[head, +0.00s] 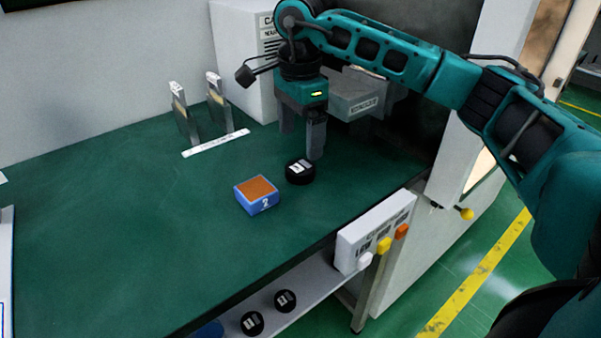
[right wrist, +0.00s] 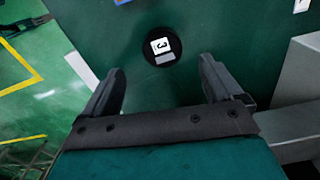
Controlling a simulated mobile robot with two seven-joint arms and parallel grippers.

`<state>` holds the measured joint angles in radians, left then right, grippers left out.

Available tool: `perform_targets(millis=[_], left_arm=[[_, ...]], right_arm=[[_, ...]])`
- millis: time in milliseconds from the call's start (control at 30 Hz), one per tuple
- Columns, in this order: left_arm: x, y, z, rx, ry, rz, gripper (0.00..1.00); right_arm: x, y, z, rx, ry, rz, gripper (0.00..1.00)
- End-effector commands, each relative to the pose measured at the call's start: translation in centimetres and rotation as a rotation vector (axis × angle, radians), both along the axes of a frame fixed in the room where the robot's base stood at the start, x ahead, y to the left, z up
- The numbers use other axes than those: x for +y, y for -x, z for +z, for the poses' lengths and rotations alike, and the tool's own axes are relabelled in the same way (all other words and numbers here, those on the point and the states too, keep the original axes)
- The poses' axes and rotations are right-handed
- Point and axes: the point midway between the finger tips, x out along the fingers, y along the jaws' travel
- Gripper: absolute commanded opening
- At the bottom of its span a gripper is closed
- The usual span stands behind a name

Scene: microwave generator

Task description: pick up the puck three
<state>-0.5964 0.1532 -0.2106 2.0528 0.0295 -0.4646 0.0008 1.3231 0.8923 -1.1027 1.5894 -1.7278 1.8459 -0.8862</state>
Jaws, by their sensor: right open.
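Puck three (head: 300,171) is a short black disc with a white label, lying flat on the green tabletop. My right gripper (head: 302,140) points down above the table, just behind the puck in the head view. It is open and empty. In the right wrist view its two fingers (right wrist: 163,78) are spread wide, and the puck lies ahead of the gap, beyond the fingertips and not between them. My left gripper is out of view.
A blue block (head: 256,200) with an orange top and a "2" sits left of the puck. Two black pucks (head: 252,323) (head: 285,300) lie on a lower shelf. A white button panel (head: 375,228) stands at the table's front edge. Two metal uprights (head: 184,115) stand behind.

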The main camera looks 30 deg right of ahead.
Motion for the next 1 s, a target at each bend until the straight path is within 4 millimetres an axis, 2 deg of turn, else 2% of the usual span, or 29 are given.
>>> perform_targets(millis=[33, 267, 533, 867, 1000], left_arm=[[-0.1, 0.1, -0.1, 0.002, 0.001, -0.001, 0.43], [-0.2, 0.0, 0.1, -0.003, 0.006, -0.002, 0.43], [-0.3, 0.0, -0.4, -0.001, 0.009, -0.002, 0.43], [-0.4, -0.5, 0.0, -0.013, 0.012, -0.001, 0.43], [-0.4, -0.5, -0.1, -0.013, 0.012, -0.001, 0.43]], right_arm=[[0.0, 0.0, -0.8, 0.002, 0.0, 0.0, 0.93], [0.0, 0.0, -2.6, 0.002, -0.001, 0.0, 0.93], [-0.2, -0.2, -6.4, 0.002, -0.002, -0.001, 0.93], [-0.2, -0.3, -6.9, 0.0, -0.002, -0.001, 0.92], [-0.2, -0.3, -6.9, 0.0, -0.002, -0.001, 0.78]])
